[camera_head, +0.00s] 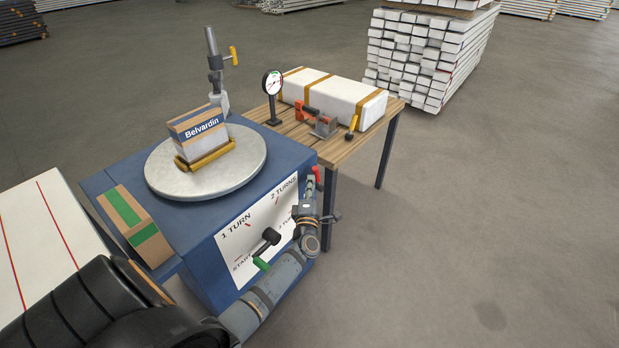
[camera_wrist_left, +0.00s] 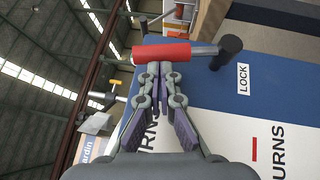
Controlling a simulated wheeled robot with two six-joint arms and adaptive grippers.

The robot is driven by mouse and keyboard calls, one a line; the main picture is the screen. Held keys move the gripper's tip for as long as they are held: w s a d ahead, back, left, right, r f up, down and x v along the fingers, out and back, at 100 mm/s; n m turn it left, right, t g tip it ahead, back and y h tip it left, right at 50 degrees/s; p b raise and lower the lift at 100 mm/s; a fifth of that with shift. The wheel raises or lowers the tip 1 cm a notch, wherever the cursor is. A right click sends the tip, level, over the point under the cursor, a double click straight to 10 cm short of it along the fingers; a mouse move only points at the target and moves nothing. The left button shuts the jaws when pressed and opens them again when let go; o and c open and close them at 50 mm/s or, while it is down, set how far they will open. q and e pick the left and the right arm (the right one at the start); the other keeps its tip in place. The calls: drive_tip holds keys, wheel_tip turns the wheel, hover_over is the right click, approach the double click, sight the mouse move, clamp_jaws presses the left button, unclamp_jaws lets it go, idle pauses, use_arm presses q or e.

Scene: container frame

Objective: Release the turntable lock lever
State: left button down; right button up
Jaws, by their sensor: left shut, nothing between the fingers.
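The lock lever has a red grip (camera_wrist_left: 162,53) on a grey rod that runs to a dark round pivot (camera_wrist_left: 230,46) in the left wrist view. A "LOCK" label (camera_wrist_left: 243,79) is on the blue panel beside it. The red grip also shows at the box's right front edge in the head view (camera_head: 317,174). My left gripper (camera_wrist_left: 160,70) is shut and empty, its fingertips right at the red grip; whether they touch I cannot tell. In the head view my left gripper (camera_head: 310,184) is just below the lever. The grey turntable (camera_head: 250,165) sits on the blue box. My right gripper is out of view.
On the turntable stands a "Belvardin" carton (camera_head: 200,133) in a yellow holder. A crank with a green part (camera_head: 262,264) is on the front panel (camera_head: 235,240). A wooden table (camera_head: 350,147) with a dial gauge (camera_head: 272,83) and clamp stands behind. Floor to the right is clear.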

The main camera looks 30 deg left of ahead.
sight(318, 173)
use_arm(q)
drive_tip(key=w+r+m+g+p, duration=0.1)
drive_tip(key=p, duration=0.3)
drive_tip(key=w+r+m+g+h+p, duration=0.1)
drive_tip(key=p, duration=0.4)
drive_tip(key=shift+w+d+r+h, duration=0.15)
drive_tip(key=shift+w+r+h, duration=0.05)
drive_tip(key=shift+r+h, duration=0.1)
drive_tip(key=shift+w+f+p, duration=0.15)
drive_tip(key=shift+w+p, duration=0.1)
drive_tip(key=shift+p, duration=0.1)
drive_tip(key=shift+w+f, duration=0.1)
drive_tip(key=shift+w, duration=0.2)
drive_tip(key=shift+w+d, duration=0.15)
drive_tip(key=shift+w, duration=0.85)
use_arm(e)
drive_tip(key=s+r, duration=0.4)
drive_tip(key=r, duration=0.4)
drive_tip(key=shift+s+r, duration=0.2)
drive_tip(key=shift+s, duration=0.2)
use_arm(q)
drive_tip(key=shift+w, duration=0.1)
drive_tip(key=shift+r, duration=0.2)
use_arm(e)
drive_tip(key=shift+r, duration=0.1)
